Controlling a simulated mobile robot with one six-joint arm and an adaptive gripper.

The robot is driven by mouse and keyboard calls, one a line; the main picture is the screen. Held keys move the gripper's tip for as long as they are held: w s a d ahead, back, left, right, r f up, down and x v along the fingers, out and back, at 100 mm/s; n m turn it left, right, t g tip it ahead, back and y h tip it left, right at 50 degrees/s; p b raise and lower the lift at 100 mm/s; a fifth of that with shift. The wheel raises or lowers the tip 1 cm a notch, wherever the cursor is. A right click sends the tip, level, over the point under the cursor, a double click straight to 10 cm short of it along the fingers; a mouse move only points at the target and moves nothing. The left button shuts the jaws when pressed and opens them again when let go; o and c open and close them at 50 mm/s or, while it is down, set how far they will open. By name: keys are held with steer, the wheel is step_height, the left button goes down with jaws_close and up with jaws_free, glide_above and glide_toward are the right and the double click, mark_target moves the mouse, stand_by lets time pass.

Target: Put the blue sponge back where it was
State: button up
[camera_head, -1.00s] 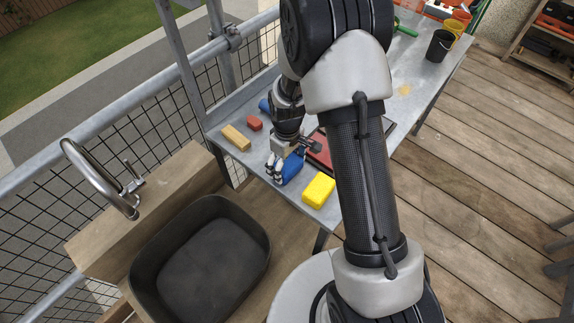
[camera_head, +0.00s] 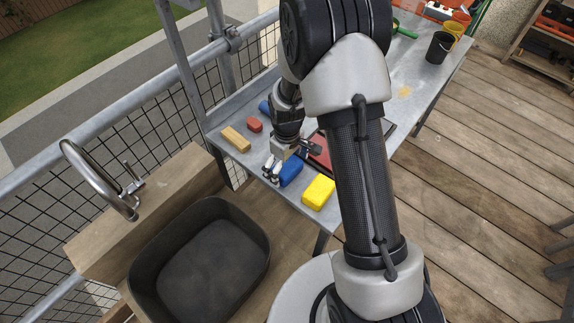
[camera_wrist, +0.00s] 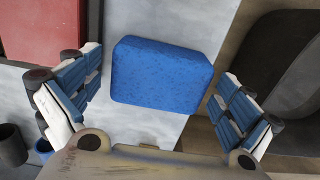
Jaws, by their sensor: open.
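The blue sponge (camera_head: 291,173) lies on the grey metal worktop, close to its front edge and just left of a yellow sponge. In the wrist view the blue sponge (camera_wrist: 160,75) sits between the two spread fingers, with a gap on each side. My gripper (camera_wrist: 155,78) is open and empty. In the head view my gripper (camera_head: 290,160) is at the blue sponge, partly hidden by my arm. Its height above the worktop is hard to tell.
The yellow sponge (camera_head: 318,192) is close on the right. A tan block (camera_head: 236,139) and a red block (camera_head: 255,125) lie to the left. A red flat item (camera_head: 318,150) lies behind. A dark basin (camera_head: 200,262) is in front of the worktop.

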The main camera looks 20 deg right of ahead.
step_height(320, 180, up, 12)
steer(key=p, duration=0.4)
step_height(320, 180, up, 11)
steer(key=m+t, duration=0.1)
steer(key=m, duration=0.1)
glide_above(287, 165)
steer(key=s, duration=0.3)
steer(key=s+r+m+t, duration=0.1)
steer(key=s+r+m, duration=0.1)
steer(key=s+r, duration=0.4)
steer(key=s+r+m+t, duration=0.2)
steer(key=s+r, duration=0.4)
steer(key=s, duration=0.8)
steer(key=shift+r+m+t, duration=0.3)
steer(key=shift+m, duration=0.1)
